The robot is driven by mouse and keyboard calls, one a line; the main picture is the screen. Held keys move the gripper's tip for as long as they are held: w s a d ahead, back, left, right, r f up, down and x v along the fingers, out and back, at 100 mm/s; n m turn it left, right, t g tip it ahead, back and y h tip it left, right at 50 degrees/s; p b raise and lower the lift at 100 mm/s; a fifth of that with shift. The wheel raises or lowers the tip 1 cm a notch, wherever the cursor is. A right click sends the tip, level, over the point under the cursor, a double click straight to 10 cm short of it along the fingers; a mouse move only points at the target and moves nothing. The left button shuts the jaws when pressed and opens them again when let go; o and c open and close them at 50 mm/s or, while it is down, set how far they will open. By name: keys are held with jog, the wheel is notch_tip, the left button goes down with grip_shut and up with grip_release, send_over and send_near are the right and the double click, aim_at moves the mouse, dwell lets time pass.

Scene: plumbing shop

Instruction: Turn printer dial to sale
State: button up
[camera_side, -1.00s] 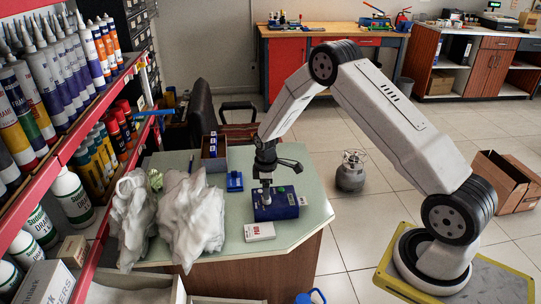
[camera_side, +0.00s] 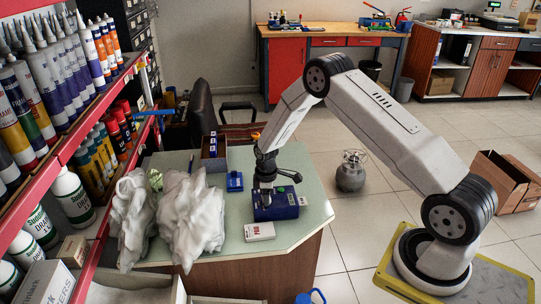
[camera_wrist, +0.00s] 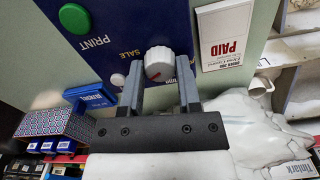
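The printer is a blue box (camera_side: 277,211) on the counter, and its face (camera_wrist: 100,45) shows in the wrist view. Its white dial (camera_wrist: 158,62) has a red mark at its lower edge in that view. The word SALE (camera_wrist: 128,53) is printed left of the dial. A label on the right is partly hidden by a finger. My gripper (camera_side: 263,190) is low over the printer. In the wrist view its two grey fingers (camera_wrist: 160,70) stand apart on either side of the dial, with the gap slightly wider than the dial. Contact is unclear.
A green PRINT button (camera_wrist: 74,18) sits on the printer face. A PAID card (camera_side: 259,231) lies in front of the printer. A small blue pad (camera_side: 235,181), an open box (camera_side: 213,160) and white crumpled bags (camera_side: 190,215) share the counter (camera_side: 300,230).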

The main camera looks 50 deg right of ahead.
jog(key=shift+m, duration=0.4)
grip_shut()
jog(key=m, duration=1.1)
jog(key=shift+m, duration=0.4)
jog(key=o, duration=1)
grip_release()
jog(key=shift+o, duration=0.2)
jog(key=shift+r, duration=0.1)
jog(key=shift+r, duration=3.8)
